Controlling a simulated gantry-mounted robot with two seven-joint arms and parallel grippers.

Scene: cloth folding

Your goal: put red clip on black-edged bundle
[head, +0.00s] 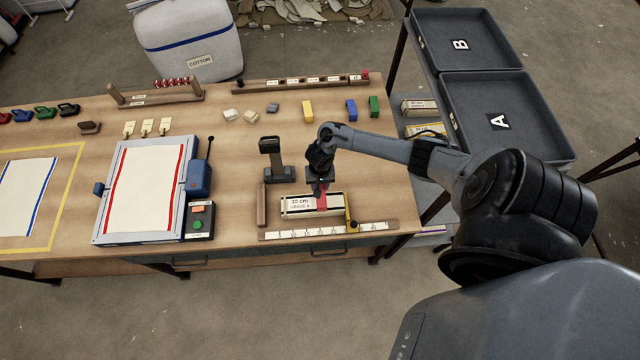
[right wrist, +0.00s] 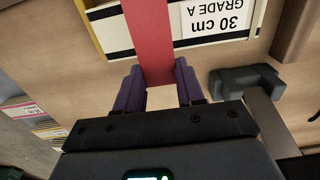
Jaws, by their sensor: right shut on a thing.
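The black-edged bundle (head: 298,207) lies flat near the table's front right, white with dark edge lines and a "30 cm GRADE A" label; it also shows in the right wrist view (right wrist: 120,35). The red clip (head: 322,199) lies across the bundle beside the label, and in the right wrist view the red clip (right wrist: 151,40) reaches over it. I cannot tell whether it grips the bundle's far side or underside. My right gripper (head: 318,186) is shut on the clip's near end, seen between the purple fingers (right wrist: 157,88). My left gripper is not in view.
A dark stand (head: 271,158) is close left of my right gripper. A wooden block (head: 262,205) and a front rail (head: 325,229) border the bundle. A press (head: 145,190) holds a red-edged sheet. Several coloured clips (head: 45,112) stand back left. Trays A (head: 497,122) and B (head: 460,45) are at right.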

